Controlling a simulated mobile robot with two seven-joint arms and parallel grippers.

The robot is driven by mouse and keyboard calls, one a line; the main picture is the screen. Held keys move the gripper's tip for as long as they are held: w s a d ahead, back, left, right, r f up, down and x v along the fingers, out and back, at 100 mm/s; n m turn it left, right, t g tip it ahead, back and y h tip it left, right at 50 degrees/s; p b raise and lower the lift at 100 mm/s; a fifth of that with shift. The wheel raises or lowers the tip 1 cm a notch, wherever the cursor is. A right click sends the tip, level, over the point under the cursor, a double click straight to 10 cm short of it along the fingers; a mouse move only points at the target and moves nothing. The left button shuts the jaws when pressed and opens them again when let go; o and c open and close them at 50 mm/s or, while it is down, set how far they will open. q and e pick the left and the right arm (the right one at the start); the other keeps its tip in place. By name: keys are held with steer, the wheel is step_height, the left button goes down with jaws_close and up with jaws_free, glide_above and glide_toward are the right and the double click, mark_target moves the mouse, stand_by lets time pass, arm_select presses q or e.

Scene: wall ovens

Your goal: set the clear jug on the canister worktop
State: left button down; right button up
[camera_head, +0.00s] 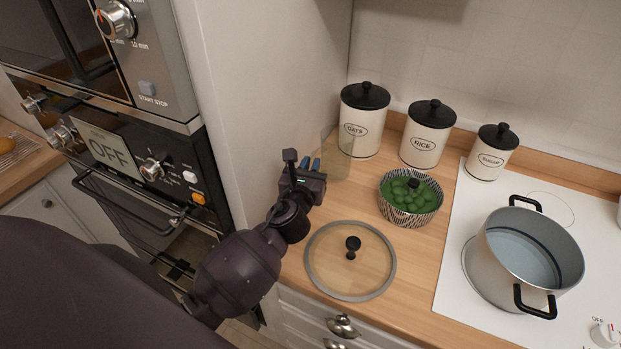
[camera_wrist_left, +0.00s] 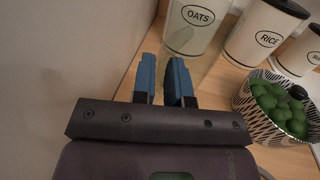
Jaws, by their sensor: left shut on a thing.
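The clear jug (camera_head: 335,160) is a faint, see-through shape in front of the oats canister (camera_head: 364,120), next to the tall side panel. My left gripper (camera_head: 309,166) is shut on the jug at its near left side. In the left wrist view the blue fingers (camera_wrist_left: 162,70) point toward the oats canister (camera_wrist_left: 192,28), and the jug's outline is very faint. The canister worktop (camera_head: 408,255) is light wood. The jug is upright, low over the worktop or on it; I cannot tell whether its base touches. My right gripper is out of view.
Rice (camera_head: 428,135) and sugar (camera_head: 492,152) canisters stand along the back. A patterned bowl of green items (camera_head: 410,203) and a glass lid (camera_head: 330,272) occupy the worktop. A pot (camera_head: 524,262) stands on the white hob at right. Ovens (camera_head: 130,160) are at left.

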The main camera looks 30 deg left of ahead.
arm_select(q)
step_height(320, 180, down, 3)
steer(key=shift+r+b, duration=0.1)
steer(key=shift+b, duration=0.4)
steer(key=shift+f, duration=0.35)
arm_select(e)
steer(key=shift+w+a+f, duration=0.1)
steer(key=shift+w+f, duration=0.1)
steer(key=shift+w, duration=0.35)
